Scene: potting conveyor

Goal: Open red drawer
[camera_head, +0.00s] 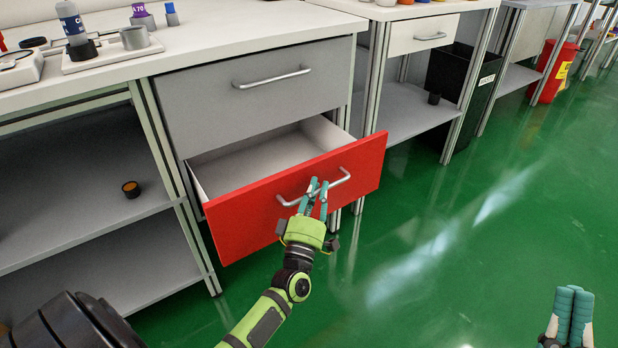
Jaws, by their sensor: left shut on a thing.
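The red drawer (249,212) is the lower drawer under the white-topped bench, and it stands pulled partly out, showing its empty-looking white inside. Its metal handle (341,180) runs across the red front. My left gripper (317,184) is at the middle of the handle, with its teal fingers shut on it. My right gripper (569,302) is at the bottom right corner, over the green floor and away from the drawer. Its two teal fingers lie side by side, touching, with nothing seen between them.
A grey drawer (215,98) above is closed. Bottles and small devices stand on the bench top (220,40). Open shelves (80,245) are at the left, with a small dark cup (131,189). A black bin (470,85) and red bin (550,75) stand farther back. The green floor (470,230) at right is clear.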

